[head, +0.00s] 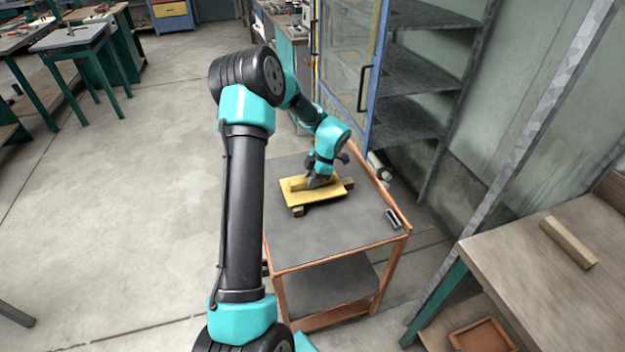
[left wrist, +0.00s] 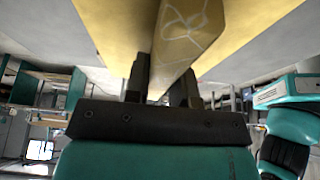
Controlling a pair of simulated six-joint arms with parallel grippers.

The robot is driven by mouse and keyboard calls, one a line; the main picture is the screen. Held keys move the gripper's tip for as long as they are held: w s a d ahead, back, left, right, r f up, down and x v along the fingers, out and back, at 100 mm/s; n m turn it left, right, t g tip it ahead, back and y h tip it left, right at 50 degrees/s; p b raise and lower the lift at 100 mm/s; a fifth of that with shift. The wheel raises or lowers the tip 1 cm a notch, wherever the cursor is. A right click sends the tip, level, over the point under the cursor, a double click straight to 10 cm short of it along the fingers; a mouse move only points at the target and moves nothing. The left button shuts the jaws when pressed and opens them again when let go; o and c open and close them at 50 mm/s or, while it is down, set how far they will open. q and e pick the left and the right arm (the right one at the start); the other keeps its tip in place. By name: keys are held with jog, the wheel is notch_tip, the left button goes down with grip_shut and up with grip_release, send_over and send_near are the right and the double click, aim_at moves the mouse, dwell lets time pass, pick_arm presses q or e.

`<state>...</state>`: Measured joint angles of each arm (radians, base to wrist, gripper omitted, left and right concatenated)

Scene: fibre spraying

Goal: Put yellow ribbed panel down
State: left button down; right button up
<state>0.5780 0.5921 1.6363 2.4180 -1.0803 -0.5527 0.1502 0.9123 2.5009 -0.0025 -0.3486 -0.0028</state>
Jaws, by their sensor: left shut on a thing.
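The yellow ribbed panel (head: 326,194) is over the grey top of a small cart (head: 345,236), close above or resting on small wooden blocks (head: 298,211); I cannot tell whether it touches them. My left gripper (head: 316,181) comes down from above and is shut on the panel's raised rib. In the left wrist view the panel (left wrist: 115,25) fills the top, with its rib (left wrist: 185,35) between the two dark fingers (left wrist: 162,85). My right gripper is in neither view.
A dark clamp-like object (head: 392,219) lies at the cart's right edge. A shelf cabinet (head: 420,75) stands behind. A wooden table (head: 530,270) with a wooden bar (head: 568,243) is at the right. The cart's front half is clear.

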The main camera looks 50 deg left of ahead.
pick_arm(q)
jog(key=shift+f, duration=0.1)
jog(key=c, duration=1)
grip_release()
jog(key=shift+o, duration=0.2)
jog(key=v, duration=1.2)
